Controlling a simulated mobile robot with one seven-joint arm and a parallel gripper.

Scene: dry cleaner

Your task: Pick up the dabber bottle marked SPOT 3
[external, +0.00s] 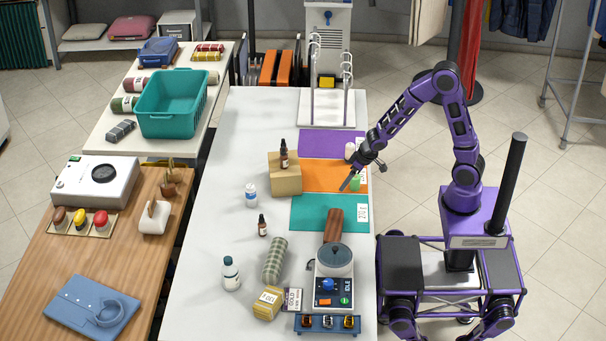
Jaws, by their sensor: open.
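No marking reading SPOT 3 is legible on any bottle in the external view. A small green bottle (355,184) stands on the right part of the orange mat (320,174), and a small white bottle (350,151) stands behind it, near the purple mat (322,144). My gripper (363,178) is open and empty, just above and beside the green bottle. One finger reaches left past it and the other points right. The gripper partly hides this area. I cannot tell whether a finger touches the bottle.
A wooden block (285,179) with a dark dropper bottle (284,154) on top stands left of the mats. A teal mat (308,213) carries a brown-handled tool (333,225). The white table (225,190) has free room at left. A tagging machine (333,285) stands in front.

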